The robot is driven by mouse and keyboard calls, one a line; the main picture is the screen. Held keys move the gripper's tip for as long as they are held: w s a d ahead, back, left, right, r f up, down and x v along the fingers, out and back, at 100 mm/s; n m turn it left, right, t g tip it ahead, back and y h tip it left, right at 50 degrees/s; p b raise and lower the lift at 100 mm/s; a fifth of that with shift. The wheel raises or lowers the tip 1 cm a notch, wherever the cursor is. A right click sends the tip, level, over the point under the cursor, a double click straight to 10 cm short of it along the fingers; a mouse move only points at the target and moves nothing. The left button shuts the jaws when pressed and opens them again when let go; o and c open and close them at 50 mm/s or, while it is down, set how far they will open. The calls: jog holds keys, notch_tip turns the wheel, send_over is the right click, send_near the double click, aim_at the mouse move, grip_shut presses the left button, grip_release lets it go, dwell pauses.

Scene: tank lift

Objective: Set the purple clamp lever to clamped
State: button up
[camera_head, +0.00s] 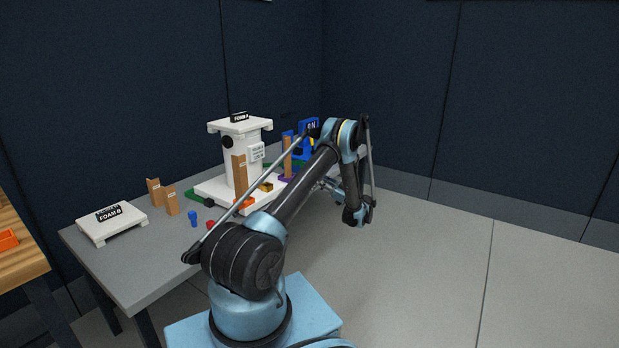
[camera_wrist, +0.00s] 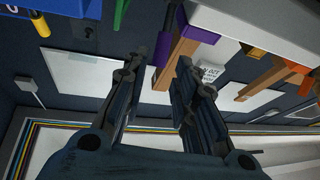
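A purple bar (camera_wrist: 163,78) on a dark shaft, which looks like the clamp lever, shows between the two fingers of my gripper (camera_wrist: 157,70) in the wrist view. The fingers are apart, and I see no contact. How far the bar lies beyond the fingertips I cannot tell. A purple bracket (camera_wrist: 198,27) with a brown post is to its right. In the head view a purple part (camera_head: 287,178) shows at the foot of a brown post on the white stand, partly behind my arm. The lever's setting cannot be read.
The white tower (camera_head: 236,165) marked FOAM A stands on the grey table (camera_head: 130,262). A blue frame (camera_head: 305,150) is behind my arm. A low white stand (camera_head: 112,230) marked FOAM B and several small blocks are at the left. Open floor (camera_head: 470,270) lies right.

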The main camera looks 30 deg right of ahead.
jog(key=shift+v, duration=2.35)
